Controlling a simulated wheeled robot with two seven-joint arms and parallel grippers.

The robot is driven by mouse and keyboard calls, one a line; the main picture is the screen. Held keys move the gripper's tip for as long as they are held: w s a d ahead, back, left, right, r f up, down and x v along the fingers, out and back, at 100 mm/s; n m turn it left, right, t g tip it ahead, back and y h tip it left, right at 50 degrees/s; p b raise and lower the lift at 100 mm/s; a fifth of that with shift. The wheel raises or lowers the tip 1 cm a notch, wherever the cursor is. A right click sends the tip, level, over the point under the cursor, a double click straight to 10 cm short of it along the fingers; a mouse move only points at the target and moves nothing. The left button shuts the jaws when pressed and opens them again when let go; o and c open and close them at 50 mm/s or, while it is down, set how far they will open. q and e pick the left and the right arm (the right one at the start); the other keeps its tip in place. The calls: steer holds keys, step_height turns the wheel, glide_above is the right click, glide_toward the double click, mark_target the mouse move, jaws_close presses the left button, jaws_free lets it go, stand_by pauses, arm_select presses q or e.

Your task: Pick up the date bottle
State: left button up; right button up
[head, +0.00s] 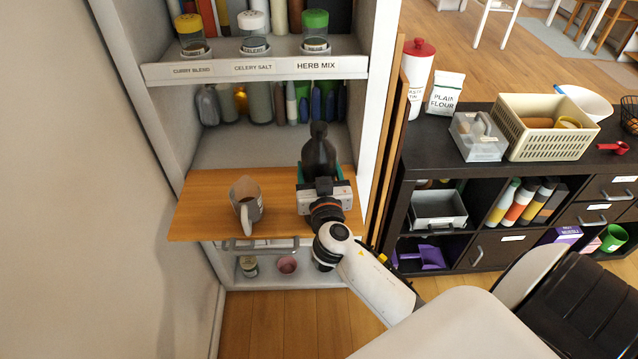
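A dark bottle (318,154) with a narrow neck stands upright at the right of the pull-out wooden board in the head view. It looks like the date bottle, but I cannot read any label on it. My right gripper (320,173) reaches it from the front, with a teal finger on each side of its body. The fingers look close against the bottle, but I cannot tell whether they grip it. The bottle's base is hidden behind the gripper. My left gripper is not in view.
Labelled spice jars (254,33) line the shelf above. Several bottles stand on the shelf behind. The cabinet's side wall (376,90) is close on the right.

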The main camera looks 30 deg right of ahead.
mark_target(320, 138)
step_height(320, 138, up, 10)
steer(key=shift+r+p, duration=0.1)
steer(key=shift+p, duration=0.3)
steer(key=s+a+f+n+t+y, duration=0.1)
steer(key=s+a+f+n+y, duration=0.1)
steer(key=s+a, duration=0.4)
steer(key=s+a+f+n+t+y, duration=0.1)
steer(key=s+a+f+n+y, duration=0.2)
steer(key=s+a+y, duration=0.3)
steer(key=s+a+f, duration=0.1)
steer(key=s, duration=0.2)
steer(key=shift+a, duration=0.2)
